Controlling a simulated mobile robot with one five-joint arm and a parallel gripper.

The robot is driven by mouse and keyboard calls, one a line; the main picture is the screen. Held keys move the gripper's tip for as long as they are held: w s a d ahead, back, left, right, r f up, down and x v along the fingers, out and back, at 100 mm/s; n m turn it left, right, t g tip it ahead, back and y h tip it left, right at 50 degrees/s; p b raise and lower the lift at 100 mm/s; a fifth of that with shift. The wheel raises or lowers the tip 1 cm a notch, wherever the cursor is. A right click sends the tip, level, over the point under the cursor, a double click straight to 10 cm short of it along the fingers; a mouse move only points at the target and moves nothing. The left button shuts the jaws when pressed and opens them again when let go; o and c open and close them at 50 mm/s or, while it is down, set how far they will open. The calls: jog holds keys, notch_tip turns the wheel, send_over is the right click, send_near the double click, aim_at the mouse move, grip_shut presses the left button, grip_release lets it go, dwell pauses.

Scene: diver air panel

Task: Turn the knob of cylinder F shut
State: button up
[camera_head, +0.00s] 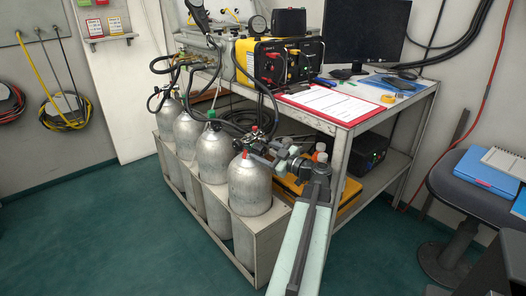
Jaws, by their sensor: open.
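Several grey cylinders stand in a row in a metal rack (262,241). No letter on them can be read, so I cannot tell which is F. The nearest cylinder (250,187) has its valve beside my gripper (268,158), partly hidden behind it. My gripper is open at the height of that valve, close to its right side; I cannot tell whether they touch. A small red part shows at the left of this valve. The cylinder behind it (212,158) has a green knob (211,114) on top.
A metal bench stands behind the cylinders, with a yellow-black panel box (268,62), a monitor (365,28) and a red-edged sheet (331,103). Black hoses run down to the cylinder valves. A stool (470,190) stands at right. The green floor at left is clear.

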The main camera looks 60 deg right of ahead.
grip_shut()
